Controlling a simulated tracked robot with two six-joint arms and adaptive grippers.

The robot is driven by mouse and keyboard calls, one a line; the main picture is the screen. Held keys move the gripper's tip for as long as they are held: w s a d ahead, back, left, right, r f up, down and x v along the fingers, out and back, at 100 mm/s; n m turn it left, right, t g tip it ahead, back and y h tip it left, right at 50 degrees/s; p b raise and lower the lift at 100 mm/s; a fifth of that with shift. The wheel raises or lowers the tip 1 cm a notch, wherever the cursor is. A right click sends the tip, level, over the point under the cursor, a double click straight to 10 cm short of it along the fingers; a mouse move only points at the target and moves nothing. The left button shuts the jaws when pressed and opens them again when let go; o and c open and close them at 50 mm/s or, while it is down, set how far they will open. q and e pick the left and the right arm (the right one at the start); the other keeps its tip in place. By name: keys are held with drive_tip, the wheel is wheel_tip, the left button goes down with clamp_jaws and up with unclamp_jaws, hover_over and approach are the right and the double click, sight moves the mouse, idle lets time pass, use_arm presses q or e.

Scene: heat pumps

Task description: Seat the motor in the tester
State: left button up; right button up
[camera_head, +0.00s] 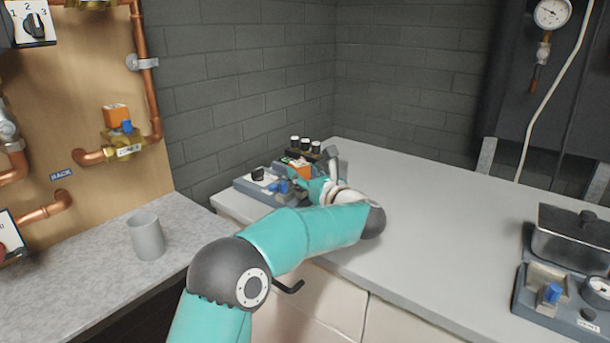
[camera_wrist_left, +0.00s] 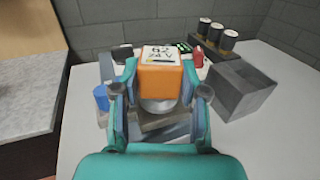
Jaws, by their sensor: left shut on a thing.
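The motor is an orange box with a white label on top (camera_wrist_left: 160,78); in the head view it shows small (camera_head: 303,169) at the far corner of the bench. My left gripper (camera_wrist_left: 159,85) is shut on it, one finger on each side; in the head view the gripper (camera_head: 314,184) is partly hidden by my own wrist. The grey unit that looks like the tester (camera_head: 248,189) has a black knob and a blue cap (camera_head: 284,187). The motor is held upright over it. A silvery round part shows below the motor; whether they touch, I cannot tell. My right gripper is not in view.
A dark rack (camera_head: 304,150) of three white-topped black cylinders stands behind. A grey open box (camera_wrist_left: 242,93) stands close right of the gripper. A second grey unit with a gauge (camera_head: 562,297) and a dark lidded box (camera_head: 572,240) are far right. The middle bench is clear.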

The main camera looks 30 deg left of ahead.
use_arm(q)
drive_tip(key=shift+f, duration=0.2)
drive_tip(key=o, duration=1.4)
drive_tip(key=shift+c, duration=0.2)
drive_tip(key=v, duration=1.2)
